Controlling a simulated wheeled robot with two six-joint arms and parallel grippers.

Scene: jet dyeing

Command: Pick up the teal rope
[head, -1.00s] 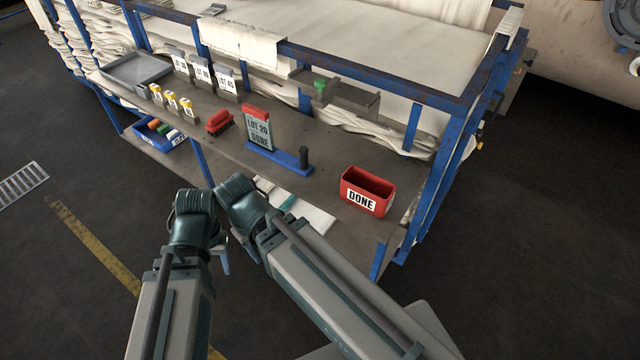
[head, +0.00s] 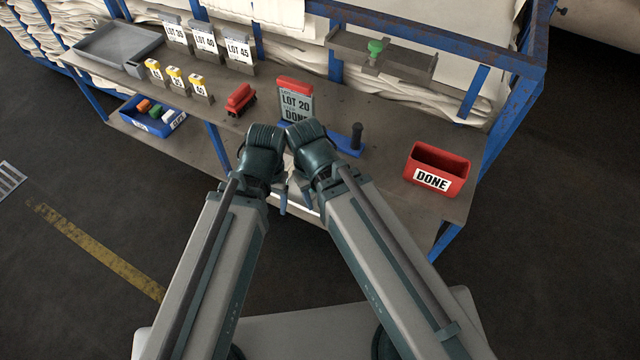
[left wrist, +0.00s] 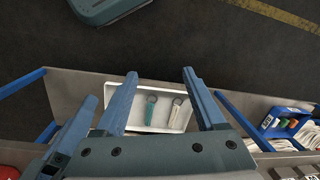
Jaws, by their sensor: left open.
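The teal rope (left wrist: 150,110) lies in a shallow white tray (left wrist: 145,86) in the left wrist view, beside a pale cord (left wrist: 176,112). In the head view my arms hide the rope, and only a white strip of the tray (head: 308,200) shows. My left gripper (left wrist: 160,74) is open and empty, its blue fingers either side of the rope in the picture, apparently above the tray. In the head view my left gripper (head: 283,198) is mostly hidden under its wrist.
A red DONE bin (head: 438,170) stands at the right of the bench. A LOT 20 card (head: 295,103) on a blue stand is just beyond my wrists. A red brush (head: 240,100) and a blue bin (head: 152,118) are to the left.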

